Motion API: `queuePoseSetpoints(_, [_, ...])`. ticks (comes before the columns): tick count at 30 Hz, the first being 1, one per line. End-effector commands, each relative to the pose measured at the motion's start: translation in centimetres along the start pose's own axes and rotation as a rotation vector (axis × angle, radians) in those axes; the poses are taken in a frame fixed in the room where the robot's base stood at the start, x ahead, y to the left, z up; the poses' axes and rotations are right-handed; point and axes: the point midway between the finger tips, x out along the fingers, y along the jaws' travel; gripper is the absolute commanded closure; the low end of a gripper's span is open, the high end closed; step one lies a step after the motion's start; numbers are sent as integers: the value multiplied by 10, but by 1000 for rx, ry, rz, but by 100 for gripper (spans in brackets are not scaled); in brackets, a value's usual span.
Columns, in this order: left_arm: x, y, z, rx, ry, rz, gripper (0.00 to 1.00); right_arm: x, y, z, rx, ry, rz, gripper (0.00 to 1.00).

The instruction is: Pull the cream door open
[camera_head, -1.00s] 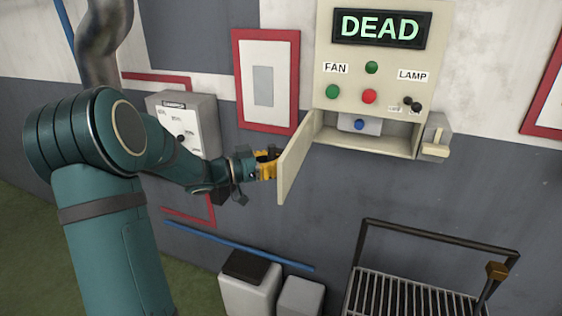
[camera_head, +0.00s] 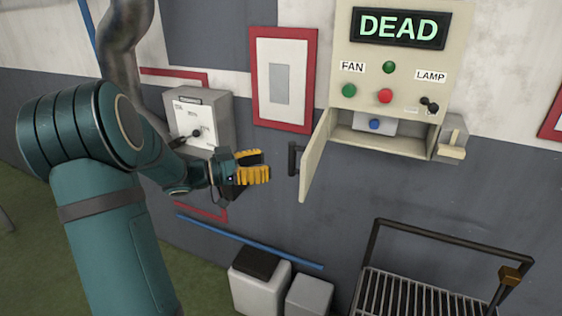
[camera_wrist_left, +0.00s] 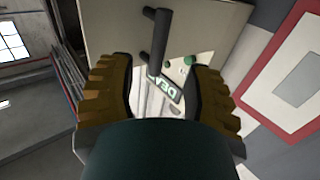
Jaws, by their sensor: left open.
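The cream door (camera_head: 315,155) stands swung open at the left side of the cream panel, showing the compartment behind it with a blue button (camera_head: 375,124). Its dark handle (camera_head: 294,159) sticks out on the left face. My left gripper (camera_head: 268,167) is open and empty, a short gap to the left of the handle. In the left wrist view the door (camera_wrist_left: 112,20) and its handle (camera_wrist_left: 161,40) show ahead, with the open fingers on either side of the picture (camera_wrist_left: 162,90). My right gripper is not in view.
The cream panel (camera_head: 400,65) with buttons and a DEAD display is on the wall. A grey control box (camera_head: 215,120) is behind my left arm. Pale bins (camera_head: 260,285) and a wire cart (camera_head: 420,270) stand below. A red-framed board (camera_head: 305,80) hangs left of the panel.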

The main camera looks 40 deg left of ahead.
Motion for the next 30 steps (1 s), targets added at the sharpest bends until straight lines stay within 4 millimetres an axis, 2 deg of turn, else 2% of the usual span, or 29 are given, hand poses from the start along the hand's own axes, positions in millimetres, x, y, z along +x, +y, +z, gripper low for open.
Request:
queuePoseSetpoints(3, [-22, 0, 0, 1, 0, -3, 50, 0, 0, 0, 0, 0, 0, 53])
queuePoseSetpoints(9, [-41, 0, 0, 1, -1, -2, 50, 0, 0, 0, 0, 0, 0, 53])
queuePoseSetpoints(30, [-44, 0, 2, -2, 1, -2, 50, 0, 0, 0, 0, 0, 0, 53])
